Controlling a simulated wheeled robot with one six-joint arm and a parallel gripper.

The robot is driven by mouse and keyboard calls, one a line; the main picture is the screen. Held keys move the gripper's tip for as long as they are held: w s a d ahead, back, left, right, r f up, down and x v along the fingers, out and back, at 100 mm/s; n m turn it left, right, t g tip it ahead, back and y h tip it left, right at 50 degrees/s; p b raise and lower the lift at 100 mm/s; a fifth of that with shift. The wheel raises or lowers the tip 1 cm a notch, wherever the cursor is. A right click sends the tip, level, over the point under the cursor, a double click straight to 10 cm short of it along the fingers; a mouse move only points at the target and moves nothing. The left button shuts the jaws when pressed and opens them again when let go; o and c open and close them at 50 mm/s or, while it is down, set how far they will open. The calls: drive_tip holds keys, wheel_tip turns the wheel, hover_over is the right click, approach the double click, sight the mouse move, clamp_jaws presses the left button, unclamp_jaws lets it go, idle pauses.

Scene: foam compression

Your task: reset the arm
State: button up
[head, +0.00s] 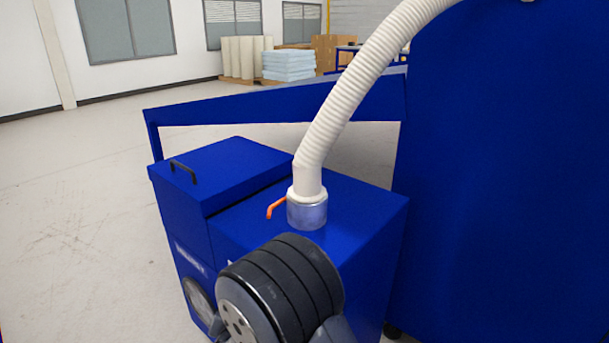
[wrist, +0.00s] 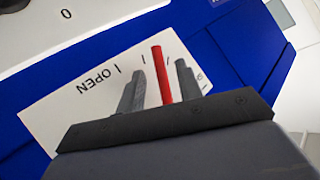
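In the wrist view, my gripper (wrist: 160,68) has its two grey fingers apart. A red lever (wrist: 161,76) stands between them, with a gap on each side. Behind it is a white label (wrist: 60,108) marked "OPEN" on a blue panel (wrist: 215,45). In the head view, my dark grey arm (head: 283,288) rises at the bottom centre in front of the blue machine; my gripper does not show there. An orange lever (head: 276,206) sits beside the metal collar (head: 307,212) on the machine top. I cannot tell if it is the red lever.
A white ribbed hose (head: 345,98) rises from the collar to the upper right. A tall blue cabinet (head: 505,170) fills the right side. A blue box lid (head: 222,172) with a black handle is at left. Open floor (head: 75,220) lies left; foam stacks (head: 288,66) stand far back.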

drive_tip(key=w+b, duration=0.1)
drive_tip(key=b, duration=0.1)
drive_tip(key=t+b, duration=0.1)
drive_tip(key=b, duration=0.1)
drive_tip(key=w+a+m+y+b, duration=0.1)
drive_tip(key=b, duration=0.1)
drive_tip(key=shift+w+f, duration=0.3)
drive_tip(key=shift+f, duration=0.05)
drive_tip(key=shift+a+r+t+b, duration=0.1)
drive_tip(key=shift+r+t+b, duration=0.2)
drive_tip(key=shift+t, duration=0.1)
